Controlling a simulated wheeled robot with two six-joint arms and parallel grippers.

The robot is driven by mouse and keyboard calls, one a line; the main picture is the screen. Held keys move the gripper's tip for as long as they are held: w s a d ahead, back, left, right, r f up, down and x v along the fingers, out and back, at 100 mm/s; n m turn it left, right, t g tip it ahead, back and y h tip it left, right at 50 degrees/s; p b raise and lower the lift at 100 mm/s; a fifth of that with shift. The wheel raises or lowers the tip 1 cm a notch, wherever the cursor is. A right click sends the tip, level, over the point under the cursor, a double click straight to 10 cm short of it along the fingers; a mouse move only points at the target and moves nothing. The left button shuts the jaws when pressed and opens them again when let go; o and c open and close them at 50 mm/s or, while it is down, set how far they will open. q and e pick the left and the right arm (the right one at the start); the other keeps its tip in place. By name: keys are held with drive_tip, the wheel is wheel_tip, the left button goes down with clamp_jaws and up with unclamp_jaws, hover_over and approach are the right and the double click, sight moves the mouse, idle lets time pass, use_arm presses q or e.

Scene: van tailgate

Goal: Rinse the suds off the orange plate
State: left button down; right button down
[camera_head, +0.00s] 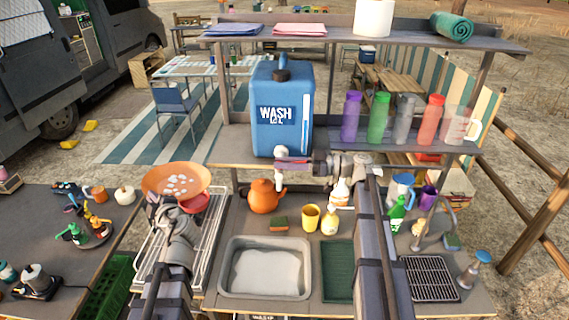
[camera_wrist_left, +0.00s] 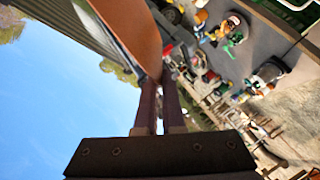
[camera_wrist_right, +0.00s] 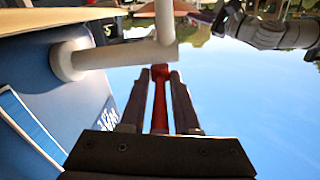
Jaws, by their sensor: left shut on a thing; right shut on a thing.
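The orange plate (camera_head: 160,182) is held tilted above the left part of the sink unit, with several white suds patches on its face. My left gripper (camera_head: 163,203) is shut on the plate's edge; the plate's rim (camera_wrist_left: 135,30) also shows in the left wrist view. The blue WASH jug (camera_head: 282,95) stands on the shelf with its white spigot (camera_head: 281,152) at the front. My right gripper (camera_head: 304,166) is shut on the spigot's red lever (camera_wrist_right: 160,100). No water shows in these frames. The plate is apart from the spigot, to its left.
The grey basin (camera_head: 232,262) below holds whitish suds.

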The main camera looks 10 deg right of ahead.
idle(0.9)
drive_tip(key=shift+s+m+t+h, duration=0.1)
drive_tip(key=shift+m+t+h, duration=0.45)
drive_tip(key=shift+m+t, duration=0.5)
drive_tip(key=shift+s+m+t+h, duration=0.1)
drive_tip(key=shift+m+t+h, duration=0.5)
drive_tip(key=shift+t, duration=0.75)
drive_tip(key=c, duration=0.9)
unclamp_jaws()
drive_tip(key=v, duration=1.2)
drive_tip(key=shift+f, duration=0.1)
